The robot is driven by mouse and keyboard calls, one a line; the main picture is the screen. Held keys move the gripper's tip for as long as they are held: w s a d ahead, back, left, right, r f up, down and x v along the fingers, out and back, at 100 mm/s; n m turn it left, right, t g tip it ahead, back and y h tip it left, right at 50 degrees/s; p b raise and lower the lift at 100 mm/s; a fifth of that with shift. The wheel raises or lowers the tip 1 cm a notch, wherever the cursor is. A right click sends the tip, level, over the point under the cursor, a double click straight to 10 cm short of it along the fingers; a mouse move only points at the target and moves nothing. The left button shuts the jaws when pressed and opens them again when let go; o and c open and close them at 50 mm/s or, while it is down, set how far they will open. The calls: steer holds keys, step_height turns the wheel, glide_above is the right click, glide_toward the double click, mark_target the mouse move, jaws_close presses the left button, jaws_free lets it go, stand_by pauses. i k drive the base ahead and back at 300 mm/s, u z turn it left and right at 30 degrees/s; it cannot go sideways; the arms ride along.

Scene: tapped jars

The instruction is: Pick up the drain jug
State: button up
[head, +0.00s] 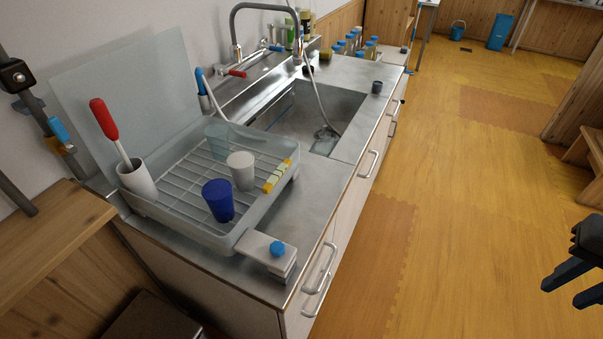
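I cannot make out for certain which thing is the drain jug. A small clear object (326,136) lies in the sink (291,122) at the end of a pale hose; its shape is too small to tell. A clear greenish cup (217,140), a white cup (241,170) and a blue cup (218,200) stand in the drying rack (190,232). My gripper (562,295) is at the right edge, over the floor and well away from the counter. Its two dark fingers are apart, with nothing seen between them.
A white block (268,252) with a blue knob sits at the counter's front corner. A dark cup (377,87) stands right of the sink. The floor (440,180) is clear.

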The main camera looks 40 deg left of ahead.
mark_target(324, 144)
steer(key=k, duration=0.25)
steer(key=u, duration=1.3)
steer(key=k, duration=0.4)
steer(key=z, duration=1.15)
steer(key=i, duration=1.7)
steer(key=u, duration=0.85)
steer(key=i, duration=0.8)
steer(key=u, duration=0.3)
